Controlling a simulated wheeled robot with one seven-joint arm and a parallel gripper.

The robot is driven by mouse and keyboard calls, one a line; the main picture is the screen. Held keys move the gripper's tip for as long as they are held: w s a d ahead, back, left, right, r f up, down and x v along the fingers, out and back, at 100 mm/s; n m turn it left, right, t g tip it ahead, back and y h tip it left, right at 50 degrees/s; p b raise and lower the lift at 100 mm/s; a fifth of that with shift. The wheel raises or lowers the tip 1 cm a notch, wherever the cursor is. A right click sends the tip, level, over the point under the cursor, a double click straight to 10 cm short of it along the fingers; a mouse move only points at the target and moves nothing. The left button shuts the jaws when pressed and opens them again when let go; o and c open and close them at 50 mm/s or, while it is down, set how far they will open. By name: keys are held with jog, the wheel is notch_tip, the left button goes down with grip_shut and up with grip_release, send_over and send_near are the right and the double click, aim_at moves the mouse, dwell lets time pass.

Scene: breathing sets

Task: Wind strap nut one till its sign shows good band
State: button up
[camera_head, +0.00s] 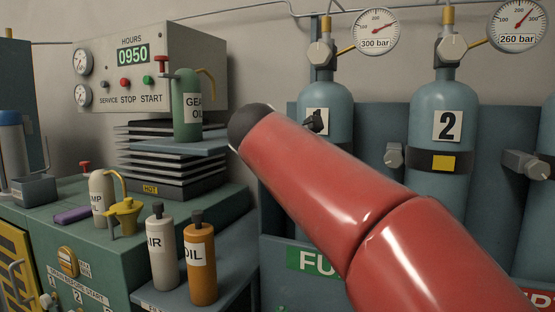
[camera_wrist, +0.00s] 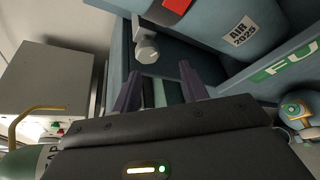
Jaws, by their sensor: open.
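In the wrist view, strap nut one (camera_wrist: 147,50) is a pale grey round knob beside a blue-grey cylinder (camera_wrist: 215,45) with an "AIR 2025" label. A dark strap crosses that cylinder, and its sign (camera_wrist: 177,4) shows red at the top edge. My gripper (camera_wrist: 161,72) is open and empty, its two dark fingers pointing toward the nut with a gap left before it. In the head view, cylinder one (camera_head: 325,90) stands behind my red arm. The arm hides its strap, sign and nut there. A small dark part shows in front of its label; I cannot tell what it is.
Cylinder 2 (camera_head: 437,105) has a yellow sign (camera_head: 444,163) and a grey nut (camera_head: 394,156) at its left. Left are a control box (camera_head: 150,60), a green gear oil can (camera_head: 187,105) and several bottles. The blue rack wall lies close behind the nut.

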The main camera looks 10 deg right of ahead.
jog(key=shift+n, duration=0.5)
jog(key=x, duration=0.2)
jog(key=r+x, duration=0.1)
jog(key=x, duration=0.2)
jog(key=p+x, duration=0.1)
jog(key=x, duration=0.2)
jog(key=shift+w+a+r, duration=0.3)
jog(key=shift+w, duration=0.1)
jog(key=c, duration=0.7)
